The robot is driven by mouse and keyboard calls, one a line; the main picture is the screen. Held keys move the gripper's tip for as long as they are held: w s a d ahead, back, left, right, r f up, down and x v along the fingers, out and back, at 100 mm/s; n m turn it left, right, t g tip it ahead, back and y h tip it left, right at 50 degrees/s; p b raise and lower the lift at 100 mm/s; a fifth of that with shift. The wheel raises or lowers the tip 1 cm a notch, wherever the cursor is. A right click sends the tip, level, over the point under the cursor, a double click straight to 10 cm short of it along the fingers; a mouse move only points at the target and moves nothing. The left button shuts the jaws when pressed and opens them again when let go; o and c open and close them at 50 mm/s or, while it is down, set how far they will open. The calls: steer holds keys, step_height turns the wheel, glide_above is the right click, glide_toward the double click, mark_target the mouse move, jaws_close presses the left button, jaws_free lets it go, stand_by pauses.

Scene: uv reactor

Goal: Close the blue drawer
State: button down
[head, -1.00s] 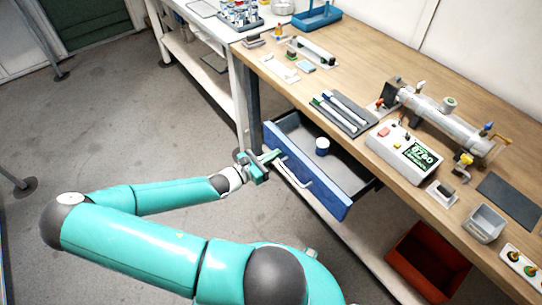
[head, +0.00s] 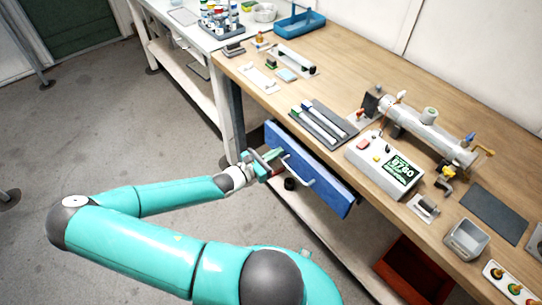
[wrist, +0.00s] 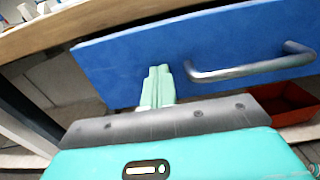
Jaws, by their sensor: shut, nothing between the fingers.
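The blue drawer (head: 310,172) is under the wooden workbench, and its front stands close to the bench edge. None of its inside shows in the head view. A dark strip shows at the right end of its front, so I cannot tell whether it is fully flush. Its pale bar handle (head: 298,172) faces me. My gripper (head: 279,157) is shut and empty at the left part of the front, beside the handle. In the wrist view my green fingers (wrist: 157,78) point at the blue front, left of the handle (wrist: 250,66), and seem to touch it.
A small black cylinder (head: 290,184) shows below the drawer front. A red bin (head: 415,272) is low at the right.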

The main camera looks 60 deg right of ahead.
mark_target(287, 147)
steer(key=x, duration=0.4)
steer(key=shift+s+d, duration=0.2)
steer(key=shift+d, duration=0.15)
steer(key=shift+s+d+r, duration=0.1)
steer(key=shift+d, duration=0.25)
